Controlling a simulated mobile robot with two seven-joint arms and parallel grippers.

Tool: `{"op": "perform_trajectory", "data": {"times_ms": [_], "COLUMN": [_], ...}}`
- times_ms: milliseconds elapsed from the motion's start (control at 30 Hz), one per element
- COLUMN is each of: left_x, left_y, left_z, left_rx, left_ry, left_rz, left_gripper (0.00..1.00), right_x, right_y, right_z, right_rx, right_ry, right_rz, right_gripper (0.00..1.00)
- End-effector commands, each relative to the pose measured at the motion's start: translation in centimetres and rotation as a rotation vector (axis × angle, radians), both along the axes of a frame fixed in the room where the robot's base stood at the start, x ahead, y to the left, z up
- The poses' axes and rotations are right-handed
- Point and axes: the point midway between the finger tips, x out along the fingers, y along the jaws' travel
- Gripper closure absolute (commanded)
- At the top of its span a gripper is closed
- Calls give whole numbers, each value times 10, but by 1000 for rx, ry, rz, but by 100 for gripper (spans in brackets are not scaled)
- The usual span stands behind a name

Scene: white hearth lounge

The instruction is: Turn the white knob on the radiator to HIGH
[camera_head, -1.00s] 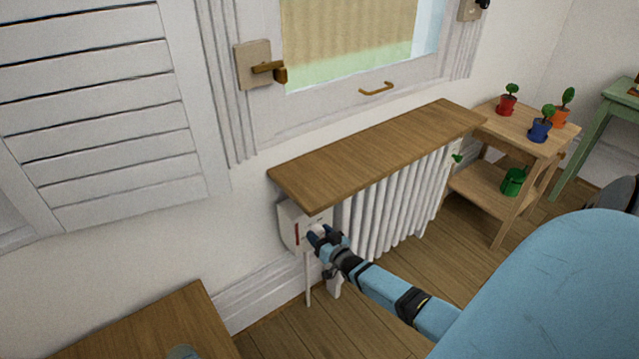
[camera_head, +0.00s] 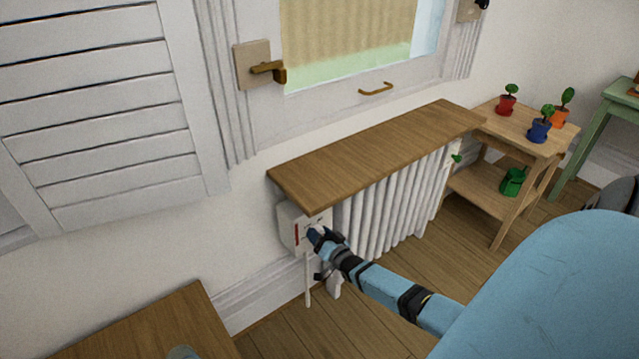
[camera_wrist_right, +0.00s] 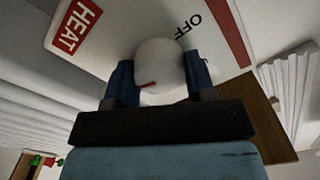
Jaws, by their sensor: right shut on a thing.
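The white radiator (camera_head: 390,205) stands against the wall under a wooden shelf, with a white control box (camera_head: 290,226) at its left end. My right gripper (camera_head: 314,234) is at the front of this box. In the right wrist view, the round white knob (camera_wrist_right: 159,62) sits between the two dark blue fingers of my right gripper (camera_wrist_right: 158,82), which are shut on it. A small red mark shows on the knob's lower left. The box face carries a red HEAT label and the word OFF. No HIGH marking is readable. My left gripper is not in view.
The wooden shelf (camera_head: 375,155) overhangs the box and radiator. A wooden plant stand (camera_head: 552,143) with several small pots is at the right. A wooden table top (camera_head: 150,325) is at the lower left. Wooden floor lies open below the radiator.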

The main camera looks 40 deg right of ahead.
Motion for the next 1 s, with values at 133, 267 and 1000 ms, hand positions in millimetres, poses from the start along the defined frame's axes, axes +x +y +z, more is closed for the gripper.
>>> {"op": "perform_trajectory", "data": {"times_ms": [133,267,1000], "left_x": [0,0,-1], "left_y": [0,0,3], "left_z": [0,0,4], "left_rx": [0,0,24], "left_ry": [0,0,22], "left_rz": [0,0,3], "left_gripper": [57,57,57], "right_x": [1,1,-74], "right_y": [1,1,8], "right_z": [1,1,2], "right_rx": [3,2,0], "right_ry": [-3,-2,3], "right_rz": [0,0,1], "right_gripper": [74,32,25]}}
